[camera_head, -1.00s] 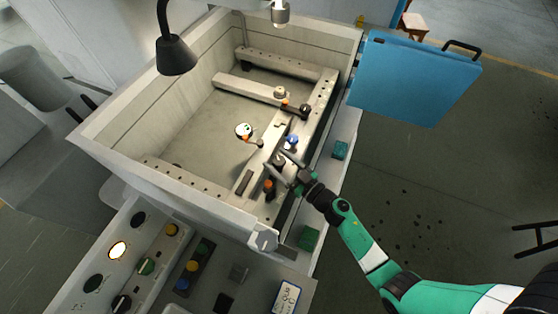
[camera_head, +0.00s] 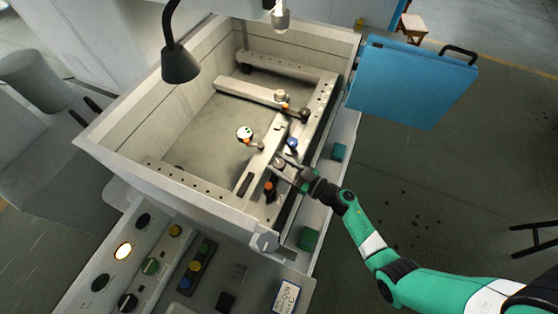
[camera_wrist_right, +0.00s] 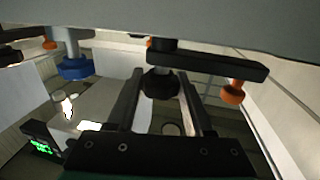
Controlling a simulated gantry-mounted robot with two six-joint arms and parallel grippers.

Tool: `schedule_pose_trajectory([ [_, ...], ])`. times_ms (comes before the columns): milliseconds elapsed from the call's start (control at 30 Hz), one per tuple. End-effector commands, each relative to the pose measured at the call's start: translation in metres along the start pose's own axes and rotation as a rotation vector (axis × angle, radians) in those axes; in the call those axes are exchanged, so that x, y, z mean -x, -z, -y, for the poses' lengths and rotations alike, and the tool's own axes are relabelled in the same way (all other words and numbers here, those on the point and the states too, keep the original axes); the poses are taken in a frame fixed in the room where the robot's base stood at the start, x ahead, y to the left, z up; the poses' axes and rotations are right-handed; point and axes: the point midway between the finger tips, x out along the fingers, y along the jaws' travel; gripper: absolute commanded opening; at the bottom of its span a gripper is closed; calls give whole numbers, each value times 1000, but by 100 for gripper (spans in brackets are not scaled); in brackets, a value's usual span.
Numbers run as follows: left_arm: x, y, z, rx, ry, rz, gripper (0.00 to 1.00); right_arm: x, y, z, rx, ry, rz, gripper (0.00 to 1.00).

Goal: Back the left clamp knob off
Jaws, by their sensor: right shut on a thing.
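The left clamp's black knob (camera_wrist_right: 160,84) sits between the two dark fingers of my right gripper (camera_wrist_right: 160,100) in the right wrist view. The gripper is shut on it. The dark clamp bar (camera_wrist_right: 205,62) runs from above the knob to an orange tip (camera_wrist_right: 232,93). In the head view my right gripper (camera_head: 281,167) reaches in over the tank's right side to this clamp, whose orange part (camera_head: 268,186) shows just below the fingers. The fingers largely hide the knob there. My left gripper is not in view.
A second clamp's knob (camera_head: 304,114) lies farther back on the rail. A blue knob (camera_head: 292,142) is close behind my gripper and also shows in the wrist view (camera_wrist_right: 75,68). A white round gauge (camera_head: 244,133) stands left. The tank's near wall (camera_head: 190,205) and a lamp (camera_head: 180,62) stand around.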

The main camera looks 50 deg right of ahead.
Motion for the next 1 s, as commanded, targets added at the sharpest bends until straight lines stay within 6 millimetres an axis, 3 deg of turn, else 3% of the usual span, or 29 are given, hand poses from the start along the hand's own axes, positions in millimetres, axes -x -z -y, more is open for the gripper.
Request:
schedule_pose_trajectory([
  [167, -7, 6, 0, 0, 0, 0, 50, -1, 2, -4, 0, 145, 0, 0],
  [367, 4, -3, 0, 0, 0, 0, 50, -1, -3, -4, 1, 337, -1, 0],
  [1000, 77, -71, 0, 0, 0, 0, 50, -1, -6, -1, 3, 833, -1, 0],
])
